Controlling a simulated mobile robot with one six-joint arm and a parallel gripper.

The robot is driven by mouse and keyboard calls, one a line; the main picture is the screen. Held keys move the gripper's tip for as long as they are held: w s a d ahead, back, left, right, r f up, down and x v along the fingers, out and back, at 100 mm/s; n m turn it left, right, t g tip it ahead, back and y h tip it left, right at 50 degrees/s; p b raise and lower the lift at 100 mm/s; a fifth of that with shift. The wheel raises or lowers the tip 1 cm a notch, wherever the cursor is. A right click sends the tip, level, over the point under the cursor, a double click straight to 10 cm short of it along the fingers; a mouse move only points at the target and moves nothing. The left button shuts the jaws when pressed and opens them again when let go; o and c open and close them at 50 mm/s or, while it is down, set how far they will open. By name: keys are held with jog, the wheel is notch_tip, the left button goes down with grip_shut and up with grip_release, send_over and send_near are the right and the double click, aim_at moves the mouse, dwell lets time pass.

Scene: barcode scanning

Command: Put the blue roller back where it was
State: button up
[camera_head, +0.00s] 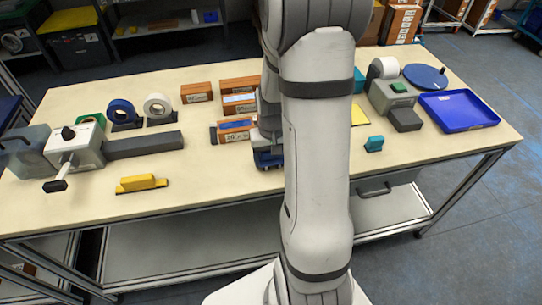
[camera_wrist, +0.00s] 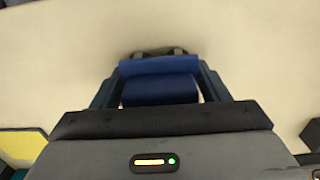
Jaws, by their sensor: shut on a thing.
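The blue roller (camera_wrist: 160,88) sits between the two fingers of my gripper (camera_wrist: 160,76) in the wrist view, and the fingers are shut on it. A dark part shows just beyond the roller. In the head view a blue piece, which looks like the roller (camera_head: 268,158), shows at the end of my arm, low over or on the table (camera_head: 220,190). I cannot tell whether the roller touches the table.
Wooden-looking boxes (camera_head: 197,92) stand left of my gripper. On the right are a teal block (camera_head: 374,143), a grey device (camera_head: 392,93) and a blue tray (camera_head: 458,109). The front middle is clear.

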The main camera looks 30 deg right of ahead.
jog(key=shift+s+f+b, duration=0.25)
jog(key=shift+f+b, duration=0.2)
jog(key=shift+f, duration=0.15)
jog(key=shift+c, duration=0.5)
jog(key=o, duration=0.9)
jog(key=shift+w+f, duration=0.1)
jog(key=shift+o, duration=1.6)
jog(key=shift+a+r+p, duration=0.1)
jog(key=shift+r+p, duration=0.25)
notch_tip(320, 180, up, 13)
jog(key=shift+w+f, duration=0.15)
jog(key=s+a+r+n+t, duration=0.3)
jog(key=s+a+r, duration=0.3)
jog(key=s+a, duration=0.5)
jog(key=shift+s+a+r, duration=0.4)
jog(key=shift+s, duration=0.2)
